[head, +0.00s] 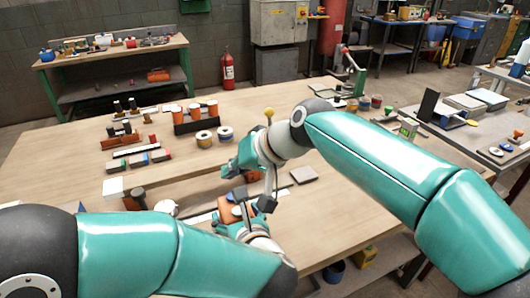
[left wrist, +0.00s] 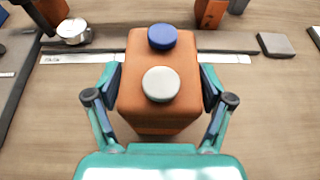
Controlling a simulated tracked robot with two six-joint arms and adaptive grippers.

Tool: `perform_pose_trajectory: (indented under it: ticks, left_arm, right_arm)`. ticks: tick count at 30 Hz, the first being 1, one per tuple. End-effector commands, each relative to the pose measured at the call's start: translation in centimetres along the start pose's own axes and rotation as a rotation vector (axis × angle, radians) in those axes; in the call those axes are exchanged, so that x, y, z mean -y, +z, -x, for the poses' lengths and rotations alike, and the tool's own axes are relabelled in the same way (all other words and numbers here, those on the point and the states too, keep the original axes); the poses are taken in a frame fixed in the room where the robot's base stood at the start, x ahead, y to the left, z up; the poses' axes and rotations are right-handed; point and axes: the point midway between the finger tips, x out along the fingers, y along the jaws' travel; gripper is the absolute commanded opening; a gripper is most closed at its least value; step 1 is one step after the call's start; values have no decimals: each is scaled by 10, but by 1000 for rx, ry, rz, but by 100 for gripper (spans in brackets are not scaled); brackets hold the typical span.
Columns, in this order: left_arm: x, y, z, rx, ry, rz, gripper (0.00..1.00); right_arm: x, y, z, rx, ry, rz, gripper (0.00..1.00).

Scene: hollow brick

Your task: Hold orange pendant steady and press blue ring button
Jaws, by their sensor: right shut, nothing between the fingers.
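The orange pendant (left wrist: 140,110) is a box with a round blue button (left wrist: 162,37) at its far end and a round white button (left wrist: 161,84) nearer. My left gripper (left wrist: 161,88) has a finger against each side of the pendant. In the head view my left gripper (head: 238,214) and the pendant (head: 227,214) are low at the middle, partly hidden by my fingers. My right gripper (head: 231,170) is shut and empty, just beyond and above the pendant in the picture, apart from the blue button. Its fingertips are hard to make out.
A white ruler (left wrist: 90,58) and a dark strip lie beyond the pendant. Tape rolls (head: 204,138) and an orange-topped rack (head: 196,122) stand farther back.

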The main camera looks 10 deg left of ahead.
Motion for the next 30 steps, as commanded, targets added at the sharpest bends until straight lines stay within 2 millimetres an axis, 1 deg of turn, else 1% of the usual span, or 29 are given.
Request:
perform_pose_trajectory:
  ticks: [1, 2, 12, 16, 20, 27, 30]
  left_arm:
    - [0, 0, 0, 0, 0, 0, 95]
    - [0, 0, 0, 0, 0, 0, 100]
    - [0, -1, 0, -1, 0, -1, 100]
    - [0, 0, 6, -1, -1, -1, 100]
    - [1, -1, 20, -1, -4, -1, 100]
    - [1, -1, 56, 0, -4, -2, 100]
    - [1, -1, 67, 0, -4, -2, 100]
  right_arm:
    - [0, 0, 0, 0, 0, 0, 0]
    - [0, 0, 0, 0, 0, 0, 0]
    - [0, 0, 0, 0, 0, 0, 0]
    - [0, 0, 0, 0, 0, 0, 0]
    - [0, 0, 0, 0, 0, 0, 0]
    - [0, 0, 0, 0, 0, 0, 0]
    - [0, 0, 0, 0, 0, 0, 0]
